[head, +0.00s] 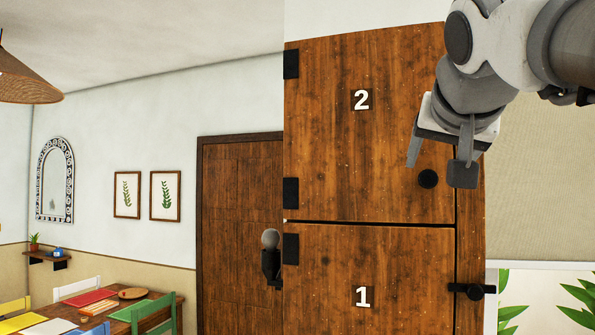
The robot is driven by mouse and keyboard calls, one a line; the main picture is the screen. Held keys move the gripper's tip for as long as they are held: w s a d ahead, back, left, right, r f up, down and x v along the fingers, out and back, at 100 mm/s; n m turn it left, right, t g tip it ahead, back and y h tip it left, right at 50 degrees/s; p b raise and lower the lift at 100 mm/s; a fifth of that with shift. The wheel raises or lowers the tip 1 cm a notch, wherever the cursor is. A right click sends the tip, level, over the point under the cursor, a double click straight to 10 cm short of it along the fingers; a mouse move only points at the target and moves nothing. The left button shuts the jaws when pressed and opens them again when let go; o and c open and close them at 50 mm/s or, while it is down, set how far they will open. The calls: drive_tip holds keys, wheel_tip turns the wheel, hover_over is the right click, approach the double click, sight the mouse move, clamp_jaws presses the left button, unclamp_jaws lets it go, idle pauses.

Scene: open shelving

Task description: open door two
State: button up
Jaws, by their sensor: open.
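Door two (365,150) is the upper wooden leaf, marked with a white 2 on a dark plate. It looks shut, with black hinges on its left edge. A round black knob (428,178) sits near its lower right corner. My gripper (438,160) is open and empty, in front of the right part of door two. Its fingers point down, one on each side of the knob as seen in the picture, with tips around knob height. I cannot tell how far the fingers are from the door surface.
Door one (370,275), the lower leaf, looks shut, with a black latch (470,291) at its right. A table (160,310) with several chairs is at lower left.

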sight(429, 177)
drive_tip(key=shift+p+x, duration=0.3)
drive_tip(key=shift+x, duration=2.05)
clamp_jaws()
